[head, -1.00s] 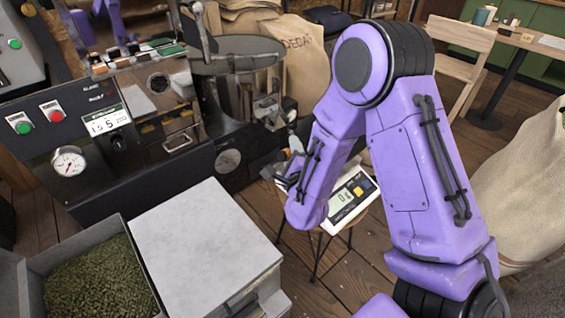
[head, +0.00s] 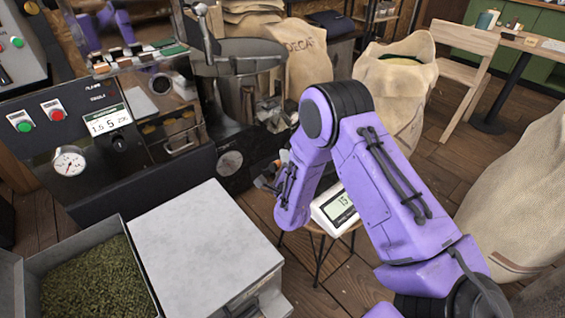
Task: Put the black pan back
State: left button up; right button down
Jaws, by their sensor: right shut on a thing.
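My right gripper (head: 272,180) is at the far end of my purple right arm, low beside the scale and in front of the roaster. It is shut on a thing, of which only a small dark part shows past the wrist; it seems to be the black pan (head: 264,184). My forearm hides most of the gripper and what it holds. The white scale (head: 335,209) stands on a small stool (head: 321,249), partly behind my forearm. I cannot tell whether the pan touches the scale. My left gripper is out of view.
The roaster (head: 140,130) with its control panel fills the left and back. A grey metal box (head: 200,240) and a bin of green beans (head: 92,278) stand in front. An open burlap sack (head: 395,85) stands behind, another sack (head: 520,190) at right. Wooden floor lies between.

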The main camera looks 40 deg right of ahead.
jog(key=c, duration=0.7)
grip_release()
jog(key=shift+f, duration=0.15)
jog(key=shift+c, duration=0.2)
jog(key=shift+s+a, duration=0.1)
jog(key=v, duration=1.2)
jog(key=s+f+n+g+y, duration=0.2)
jog(key=s+f+n+g, duration=0.4)
jog(key=s+f+n, duration=0.4)
jog(key=s+f+n+g+y, duration=0.2)
jog(key=s+f+n+g, duration=0.5)
jog(key=s, duration=0.8)
notch_tip(320, 180, down, 4)
jog(key=a+n, duration=0.1)
jog(key=n, duration=0.2)
jog(key=shift+s+n+y, duration=0.2)
jog(key=shift+n+y, duration=0.2)
